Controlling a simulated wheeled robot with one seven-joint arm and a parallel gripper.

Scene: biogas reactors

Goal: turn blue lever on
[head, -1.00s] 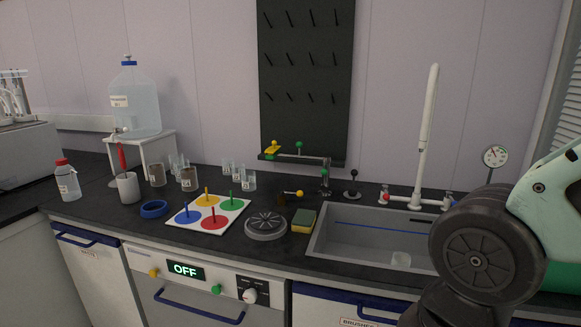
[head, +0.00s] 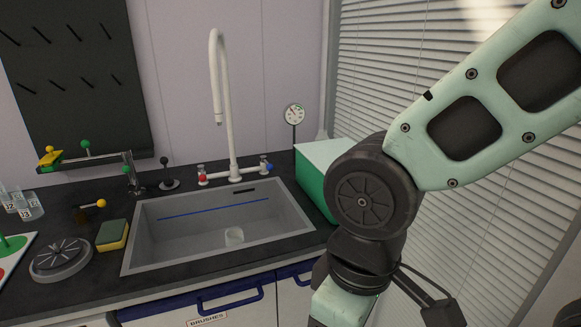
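A white swan-neck tap (head: 232,150) stands behind the sink. Its blue-ended lever (head: 265,167) is on the right side of the tap base, close to the green-and-white box. Its red-ended lever (head: 202,178) is on the left side. My arm crosses the right of the head view, with its dark joint in front of the box and to the right of the blue lever, apart from it in the picture. My gripper's fingers do not show, so what they hold is hidden.
A green-and-white box (head: 312,178) stands right of the sink, partly behind my arm. A dial gauge (head: 294,115) is behind it. A sponge (head: 113,235) and a round grey device (head: 61,259) sit left.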

